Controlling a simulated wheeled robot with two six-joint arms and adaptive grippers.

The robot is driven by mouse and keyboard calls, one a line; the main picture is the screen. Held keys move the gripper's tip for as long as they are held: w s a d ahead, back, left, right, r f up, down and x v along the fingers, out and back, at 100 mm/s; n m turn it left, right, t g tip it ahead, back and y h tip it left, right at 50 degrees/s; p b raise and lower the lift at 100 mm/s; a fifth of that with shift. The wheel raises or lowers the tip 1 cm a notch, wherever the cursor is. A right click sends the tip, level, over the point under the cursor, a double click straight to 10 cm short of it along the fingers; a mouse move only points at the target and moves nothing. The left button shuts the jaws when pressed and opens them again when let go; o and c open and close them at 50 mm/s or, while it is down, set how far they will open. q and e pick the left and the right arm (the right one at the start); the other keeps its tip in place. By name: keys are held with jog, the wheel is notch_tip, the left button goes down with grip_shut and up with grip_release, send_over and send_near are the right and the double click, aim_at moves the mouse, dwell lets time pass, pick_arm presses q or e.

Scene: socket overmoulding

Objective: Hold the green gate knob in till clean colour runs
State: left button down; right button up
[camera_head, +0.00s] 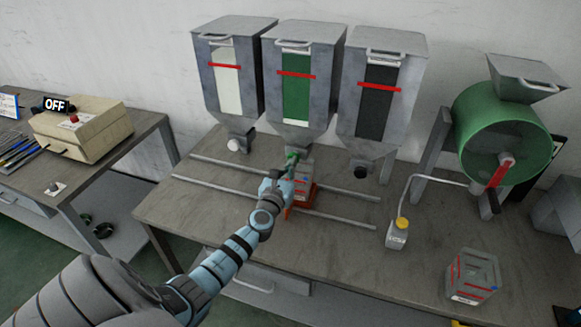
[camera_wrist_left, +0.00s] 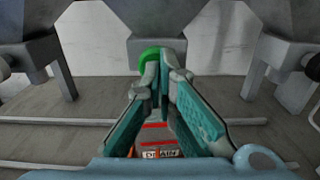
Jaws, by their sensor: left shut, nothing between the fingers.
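The green gate knob (camera_head: 292,157) is under the middle hopper (camera_head: 296,97), whose window shows green with a red line across it. In the left wrist view the knob (camera_wrist_left: 149,55) is a green curve just beyond my fingertips, partly hidden by them. My left gripper (camera_head: 283,171) reaches the knob's front with its fingers shut and empty; whether they touch it I cannot tell. In the left wrist view the gripper (camera_wrist_left: 163,67) shows its teal fingers close together. A red-lined container (camera_wrist_left: 158,136) marked "DRAIN" stands below. No running material is visible. My right gripper is out of view.
Hoppers with a white window (camera_head: 227,80) and a dark window (camera_head: 378,97) flank the middle one. Two rails (camera_head: 338,217) run along the bench. A green drum (camera_head: 480,125), a yellow-capped bottle (camera_head: 398,233) and another red-lined container (camera_head: 473,274) stand right.

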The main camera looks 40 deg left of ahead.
pick_arm(q)
jog(key=shift+b+x, duration=0.4)
jog(key=shift+x, duration=0.45)
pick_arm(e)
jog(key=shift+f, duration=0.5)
pick_arm(q)
jog(key=shift+r, duration=0.1)
dwell(2.0)
jog(key=p+v, duration=0.2)
jog(key=v, duration=1.2)
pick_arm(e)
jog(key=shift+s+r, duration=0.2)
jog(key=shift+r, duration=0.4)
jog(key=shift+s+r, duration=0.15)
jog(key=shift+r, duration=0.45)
